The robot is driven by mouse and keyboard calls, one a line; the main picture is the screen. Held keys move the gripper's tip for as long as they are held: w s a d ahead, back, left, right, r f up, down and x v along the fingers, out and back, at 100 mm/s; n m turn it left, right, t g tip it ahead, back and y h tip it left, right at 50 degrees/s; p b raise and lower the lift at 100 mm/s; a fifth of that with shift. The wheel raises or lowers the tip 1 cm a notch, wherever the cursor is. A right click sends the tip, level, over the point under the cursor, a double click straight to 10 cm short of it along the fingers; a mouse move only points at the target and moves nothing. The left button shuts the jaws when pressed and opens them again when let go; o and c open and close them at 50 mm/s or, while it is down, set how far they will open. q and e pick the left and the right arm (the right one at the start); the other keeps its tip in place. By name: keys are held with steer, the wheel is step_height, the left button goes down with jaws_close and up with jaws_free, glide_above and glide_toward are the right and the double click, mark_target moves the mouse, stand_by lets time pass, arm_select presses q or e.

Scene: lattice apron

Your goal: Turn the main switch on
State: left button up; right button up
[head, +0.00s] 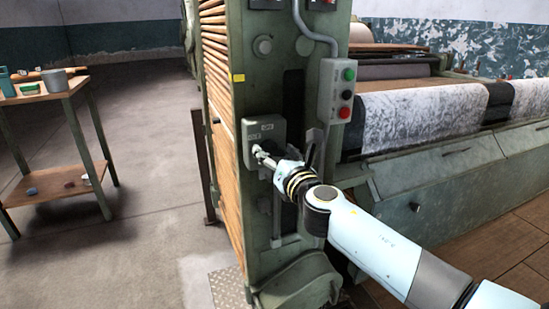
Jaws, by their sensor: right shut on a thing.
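The main switch (278,128) is a small grey-green box with pale labels on the front of the green machine column. My right arm comes in from the lower right. My right gripper (262,153) is at the lower part of the switch box, shut on the switch's handle, which it mostly hides. I cannot tell which way the handle points. My left gripper is out of view.
A wooden cart (60,88) with small containers stands at left. The floor between is clear.

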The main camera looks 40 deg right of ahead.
steer(key=m+b, duration=0.1)
steer(key=m, duration=0.2)
steer(key=shift+d+f+m, duration=0.1)
steer(key=shift+f+m, duration=0.05)
steer(key=shift+m, duration=0.25)
steer(key=m+b, duration=0.1)
steer(key=m, duration=0.2)
steer(key=shift+m+b, duration=0.3)
steer(key=shift+b, duration=0.1)
steer(key=m+b, duration=0.1)
steer(key=m, duration=0.2)
steer(key=shift+f+m+b, duration=0.15)
steer(key=shift+m+b, duration=0.15)
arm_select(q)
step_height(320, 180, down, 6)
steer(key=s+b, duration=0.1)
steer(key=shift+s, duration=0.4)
arm_select(e)
steer(key=shift+d+m, duration=0.1)
steer(key=shift+m, duration=1.8)
steer(key=o, duration=1.2)
steer(key=v, duration=1.2)
